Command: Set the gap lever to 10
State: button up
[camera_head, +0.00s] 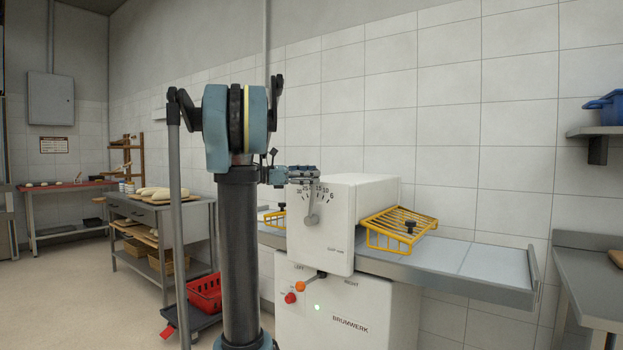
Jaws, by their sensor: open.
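The white dough sheeter (345,240), marked BRUMWERK, stands in the middle of the head view. My gripper (304,173) is open at the top of the dial, around or just in front of the lever's upper end; contact cannot be told.
A yellow wire guard (400,228) sits over the right conveyor table (470,262). Orange and red knobs (295,292) are on the sheeter's lower front. A worktable with dough (165,207) and a red basket (206,294) stand left. Floor is free at the far left.

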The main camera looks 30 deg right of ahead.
jog(key=shift+x, duration=0.8)
grip_shut()
jog(key=shift+s+d+f+m+y, duration=0.1)
jog(key=shift+s+d+m+y, duration=0.15)
jog(key=shift+s, duration=0.3)
jog(key=shift+s+d+f+m+y, duration=0.15)
jog(key=shift+s+m+y, duration=0.1)
jog(key=shift+s, duration=0.3)
grip_release()
jog(key=shift+t, duration=0.3)
jog(key=f+v, duration=0.1)
jog(key=v, duration=1.1)
jog(key=shift+w+r, duration=0.15)
jog(key=shift+r, duration=0.3)
jog(key=shift+c, duration=0.2)
